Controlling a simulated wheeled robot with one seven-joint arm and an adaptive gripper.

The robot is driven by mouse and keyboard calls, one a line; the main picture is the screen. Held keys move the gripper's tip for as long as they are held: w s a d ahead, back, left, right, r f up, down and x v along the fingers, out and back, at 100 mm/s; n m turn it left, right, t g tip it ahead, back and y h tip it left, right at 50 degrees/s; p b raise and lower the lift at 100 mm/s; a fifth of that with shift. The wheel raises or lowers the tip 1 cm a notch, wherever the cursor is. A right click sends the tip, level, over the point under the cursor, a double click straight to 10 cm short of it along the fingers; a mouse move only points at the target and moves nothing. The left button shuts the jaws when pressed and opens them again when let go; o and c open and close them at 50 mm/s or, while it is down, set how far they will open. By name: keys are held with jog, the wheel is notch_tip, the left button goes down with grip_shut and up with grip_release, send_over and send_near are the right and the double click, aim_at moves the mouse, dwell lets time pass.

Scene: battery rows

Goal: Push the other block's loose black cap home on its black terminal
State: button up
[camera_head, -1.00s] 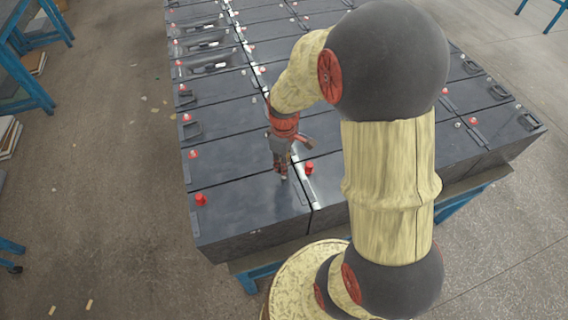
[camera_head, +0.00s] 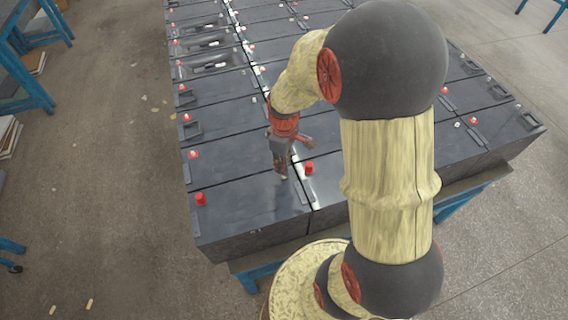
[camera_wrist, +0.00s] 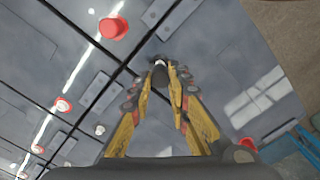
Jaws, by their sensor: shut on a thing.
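My gripper (camera_head: 283,176) is low over the right end of the front left battery block (camera_head: 245,212). In the wrist view my gripper's two yellow and dark fingers (camera_wrist: 162,72) come together on a small dark cap (camera_wrist: 160,77). A pale spot shows at the fingertips. The fingers hide much of the cap, and the terminal under it cannot be made out. I cannot tell whether the cap is fully seated. The block's red cap (camera_head: 201,199) stands at its left end and also shows in the wrist view (camera_wrist: 247,143).
A red cap (camera_head: 309,168) on the neighbouring block stands close to the right of my gripper; it is large in the wrist view (camera_wrist: 113,28). More black blocks with red caps fill the rows behind. A blue bench (camera_head: 22,65) stands at the left, with open floor between.

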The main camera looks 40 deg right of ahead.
jog(key=shift+f+b, duration=0.8)
jog(key=shift+f, duration=0.65)
dwell(1.4)
jog(key=o, duration=0.8)
jog(key=o, duration=0.4)
jog(key=shift+o, duration=0.6)
jog(key=shift+r, duration=0.2)
jog(key=shift+r+p, duration=2.65)
jog(key=shift+r, duration=0.7)
